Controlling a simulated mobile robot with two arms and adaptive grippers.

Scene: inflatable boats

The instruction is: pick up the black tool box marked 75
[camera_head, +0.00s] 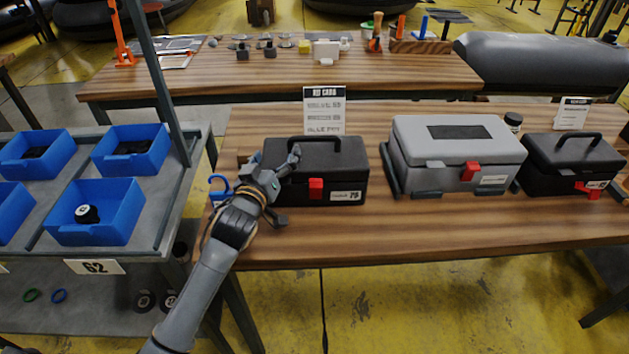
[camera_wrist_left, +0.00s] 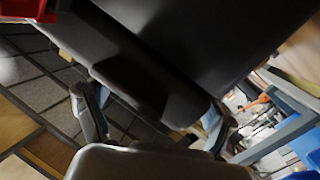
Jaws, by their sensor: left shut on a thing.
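The black tool box (camera_head: 338,184) stands on the wooden table, with a red latch, a raised handle on its lid and a label reading 75 at its front right. My left gripper (camera_head: 283,190) is at the box's left end, one finger over the lid and the other low by the front. In the left wrist view, dark box surfaces (camera_wrist_left: 215,35) fill the top, and my left gripper (camera_wrist_left: 150,118) has its fingers on either side of a dark part of the box. It is shut on the box. My right gripper is not in view.
A grey case (camera_head: 455,150) and another black tool box (camera_head: 573,165) stand to the right on the same table. A kit card (camera_head: 324,110) stands behind the box. Blue bins (camera_head: 95,212) sit on a rack at the left. The table's front strip is clear.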

